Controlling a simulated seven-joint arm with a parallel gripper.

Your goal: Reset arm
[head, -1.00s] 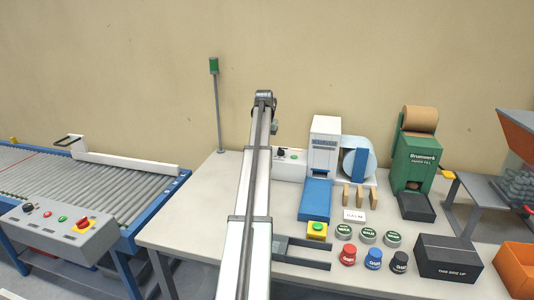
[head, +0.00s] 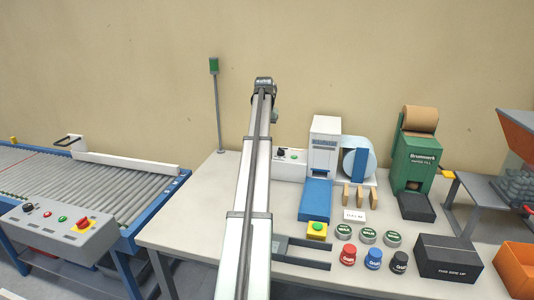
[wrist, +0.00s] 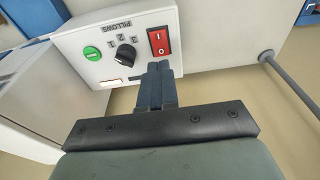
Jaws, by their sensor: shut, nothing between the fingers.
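My gripper (wrist: 158,82) shows in the wrist view with its two dark fingers together and nothing between them. In that view its fingertips lie in front of a white control box (wrist: 105,45), just below a red rocker switch (wrist: 159,41). Beside the switch are a black dial (wrist: 126,55) and a green button (wrist: 92,53). I cannot tell whether the fingers touch the box. In the head view my arm rises over the table from the front, and the gripper's fingers are not clearly visible there.
The table (head: 190,215) holds a white machine with a blue chute (head: 315,195), several tins and coloured jars, a black box (head: 447,258) and a green paper dispenser (head: 415,160). A roller conveyor (head: 85,185) stands at the left. The table's left part is clear, except a thin pole (head: 217,115).

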